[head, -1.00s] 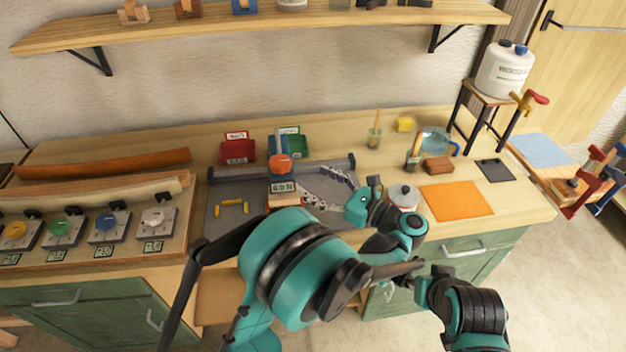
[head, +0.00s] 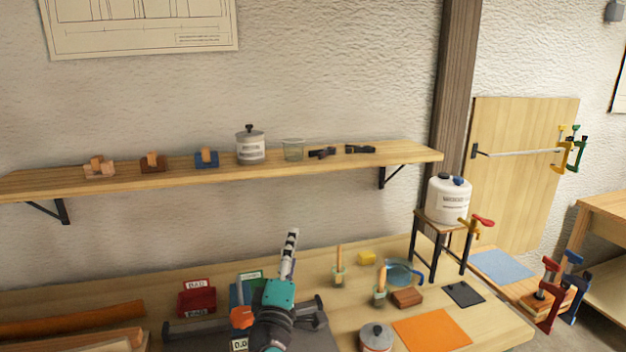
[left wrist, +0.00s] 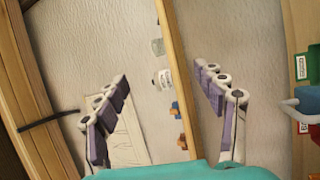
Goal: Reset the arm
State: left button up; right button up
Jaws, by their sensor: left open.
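My left gripper (head: 290,250) is raised above the bench, in front of the wall. In the head view it is seen edge-on on its teal wrist. In the left wrist view its two jointed fingers (left wrist: 165,80) stand wide apart with nothing between them. The left wrist view is rolled on its side and shows the wall and shelf beyond the fingers. My right gripper is not in view.
A wall shelf (head: 330,162) holds small blocks, a lidded can (head: 250,145) and a glass jar. A white canister (head: 449,200) stands on a stool at right.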

pick_arm(q)
jog(key=s+a+f+m+g, duration=0.4)
jog(key=s+f+m, duration=0.1)
jog(key=s+f, duration=0.3)
jog(key=s+a+f+m+g+y, duration=0.1)
jog(key=s+a+f+m+g, duration=0.3)
jog(key=s+f, duration=0.4)
jog(key=s+a+f+m+g+y, duration=0.1)
jog(key=s+a+f+m+g, duration=0.4)
jog(key=s+f, duration=0.3)
jog(key=shift+f+m, duration=0.6)
jog(key=shift+f, duration=0.25)
